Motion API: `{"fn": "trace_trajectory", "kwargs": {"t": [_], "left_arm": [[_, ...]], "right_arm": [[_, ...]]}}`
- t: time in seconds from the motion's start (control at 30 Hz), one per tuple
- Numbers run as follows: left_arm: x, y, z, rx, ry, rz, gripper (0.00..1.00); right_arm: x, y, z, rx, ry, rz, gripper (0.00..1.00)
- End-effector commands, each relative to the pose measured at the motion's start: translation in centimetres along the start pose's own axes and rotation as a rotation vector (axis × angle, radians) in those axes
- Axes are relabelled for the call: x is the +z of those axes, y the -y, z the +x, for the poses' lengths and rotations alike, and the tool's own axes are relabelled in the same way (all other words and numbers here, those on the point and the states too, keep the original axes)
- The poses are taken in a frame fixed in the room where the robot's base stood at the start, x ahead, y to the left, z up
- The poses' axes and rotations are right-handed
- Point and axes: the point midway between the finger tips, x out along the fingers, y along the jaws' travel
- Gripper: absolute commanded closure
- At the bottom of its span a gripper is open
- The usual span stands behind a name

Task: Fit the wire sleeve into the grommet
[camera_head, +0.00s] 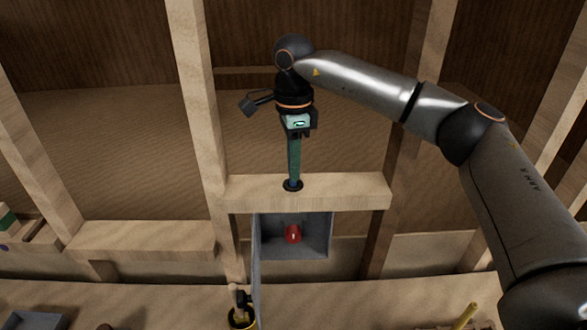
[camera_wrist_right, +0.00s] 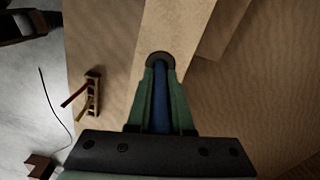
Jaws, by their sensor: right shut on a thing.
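The grommet (camera_head: 291,186) is a dark ring set in the top of a pale wooden crossbeam. It also shows in the right wrist view (camera_wrist_right: 160,59). My right gripper (camera_head: 294,177) points straight down over it, with its green fingers shut on the wire sleeve. The sleeve (camera_wrist_right: 161,98) is a dark blue rod, upright between the fingers and in line with the grommet. Its lower end meets the grommet's opening; I cannot tell how deep it sits. The fingers hide much of the sleeve. My left gripper is not in view.
Below the crossbeam (camera_head: 350,190) is an open grey box (camera_head: 318,238) with a red rounded thing (camera_head: 293,234) inside. Wooden studs (camera_head: 197,90) rise on both sides. A yellow stick (camera_head: 466,316) and a grey tray (camera_head: 36,321) lie at the front.

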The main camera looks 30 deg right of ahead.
Motion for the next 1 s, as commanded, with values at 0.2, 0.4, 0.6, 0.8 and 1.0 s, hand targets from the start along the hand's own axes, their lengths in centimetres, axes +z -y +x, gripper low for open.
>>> {"fn": "trace_trajectory", "kwargs": {"t": [0.2, 0.4, 0.6, 0.8, 1.0], "left_arm": [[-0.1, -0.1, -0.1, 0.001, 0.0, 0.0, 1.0], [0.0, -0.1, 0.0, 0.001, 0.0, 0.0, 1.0], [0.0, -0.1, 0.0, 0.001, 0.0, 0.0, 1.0], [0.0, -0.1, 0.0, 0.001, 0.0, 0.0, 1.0], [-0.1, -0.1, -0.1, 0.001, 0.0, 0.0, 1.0]], "right_arm": [[0.0, 0.0, 1.4, -0.001, 0.002, 0.0, 1.0], [0.0, 0.0, 1.6, -0.001, 0.001, -0.001, 1.0], [0.0, 0.0, 1.7, -0.001, 0.001, -0.001, 0.65], [0.0, 0.0, 1.7, -0.001, 0.001, -0.001, 0.51], [0.0, 0.0, 1.4, -0.001, 0.001, -0.001, 0.51]]}}
